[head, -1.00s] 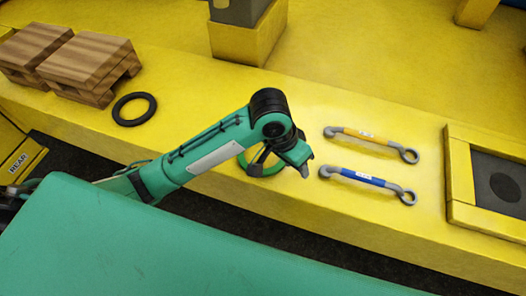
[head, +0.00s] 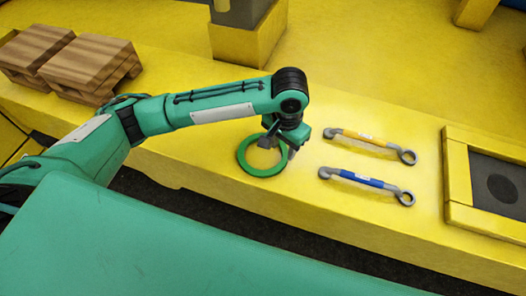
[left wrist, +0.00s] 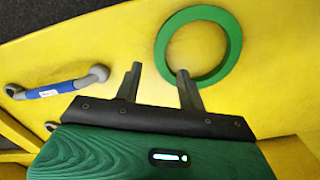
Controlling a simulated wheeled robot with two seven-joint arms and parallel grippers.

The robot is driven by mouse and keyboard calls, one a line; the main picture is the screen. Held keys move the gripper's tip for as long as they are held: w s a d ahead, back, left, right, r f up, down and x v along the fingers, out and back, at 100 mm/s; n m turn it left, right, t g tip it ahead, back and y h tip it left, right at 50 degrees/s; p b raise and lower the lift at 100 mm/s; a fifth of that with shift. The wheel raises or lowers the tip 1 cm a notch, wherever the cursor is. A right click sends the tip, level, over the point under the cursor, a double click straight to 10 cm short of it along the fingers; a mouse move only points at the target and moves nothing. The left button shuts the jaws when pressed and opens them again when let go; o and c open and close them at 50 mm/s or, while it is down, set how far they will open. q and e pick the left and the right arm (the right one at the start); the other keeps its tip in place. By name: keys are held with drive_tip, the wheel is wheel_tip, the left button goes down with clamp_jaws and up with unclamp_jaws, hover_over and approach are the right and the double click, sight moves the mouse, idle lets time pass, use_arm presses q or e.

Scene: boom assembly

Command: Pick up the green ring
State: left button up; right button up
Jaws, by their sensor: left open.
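The green ring (head: 243,160) lies flat on the yellow surface, left of the two handled rods in the head view. My left gripper (head: 279,148) is over the ring's right side, fingers pointing down and apart. In the left wrist view the green ring (left wrist: 235,35) shows whole except where one fingertip overlaps its near rim. The left gripper (left wrist: 160,72) is open, with one finger over that rim and the other outside the ring. Nothing is between the fingers that I can make out as held. My right gripper is not in view.
A yellow-banded rod (head: 368,138) and a blue-banded rod (head: 362,179) lie right of the ring. A yellow-framed recess (head: 456,170) is at the far right. Wooden blocks (head: 90,66) stand at the left. A yellow post base (head: 243,42) stands behind.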

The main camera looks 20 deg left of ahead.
sight(280, 165)
use_arm(q)
wheel_tip(280, 165, down, 2)
drive_tip(key=shift+f, duration=0.25)
drive_tip(key=shift+s+f+p, duration=0.1)
drive_tip(key=shift+f+p, duration=0.2)
drive_tip(key=shift+p, duration=0.2)
wheel_tip(280, 165, down, 4)
drive_tip(key=shift+s+a+r+p, duration=0.1)
drive_tip(key=shift+r+p, duration=0.1)
drive_tip(key=shift+p, duration=0.55)
drive_tip(key=shift+f, duration=0.5)
clamp_jaws()
